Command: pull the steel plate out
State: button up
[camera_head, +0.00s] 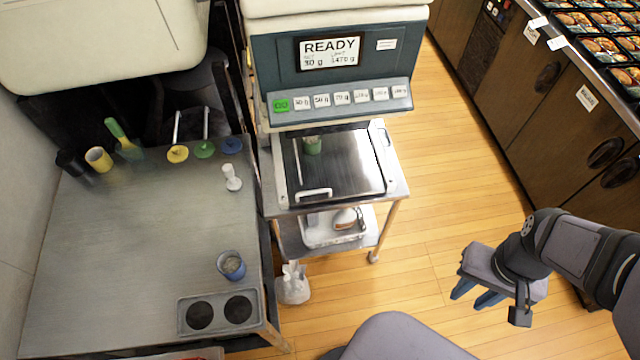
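The steel plate (350,172) is a shiny dark sheet lying in the stand beneath the dispensing machine. A pale bar handle (314,194) is at its front edge.
The machine (265,70) reads READY above the stand. A lower shelf holds a white tray (312,238). To the left is a steel table (130,230) with cups and utensils. A counter with food trays (575,22) runs along the right. Wooden floor (430,190) lies clear between.

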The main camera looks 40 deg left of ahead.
jog(key=s+a+f+n+g+h+b, duration=0.1)
jog(key=a+f+n+b, duration=0.15)
jog(key=f, duration=0.35)
jog(key=a+f+n+g+b, duration=0.1)
jog(key=a+f+b, duration=0.25)
jog(key=f, duration=0.35)
jog(key=w+a+f+y+b, duration=0.1)
jog(key=w+a+f+b, duration=0.15)
jog(key=a+f, duration=0.45)
jog(key=w+a+f+b, duration=0.2)
jog(key=w+a, duration=0.1)
jog(key=a, duration=0.7)
jog(key=w+a+r+m+y, duration=0.1)
jog(key=w+a+r+m, duration=0.2)
jog(key=a, duration=0.3)
jog(key=w+a+r+m+y, duration=0.2)
jog(key=w+a+r+m, duration=0.1)
jog(key=a+m, duration=0.3)
jog(key=w+a+r+m+t+y, duration=0.1)
jog(key=w+a+r+m, duration=0.1)
jog(key=a+m, duration=0.3)
jog(key=shift+w+a+r+y, duration=0.4)
jog(key=shift+w+a, duration=0.1)
jog(key=shift+a, duration=0.05)
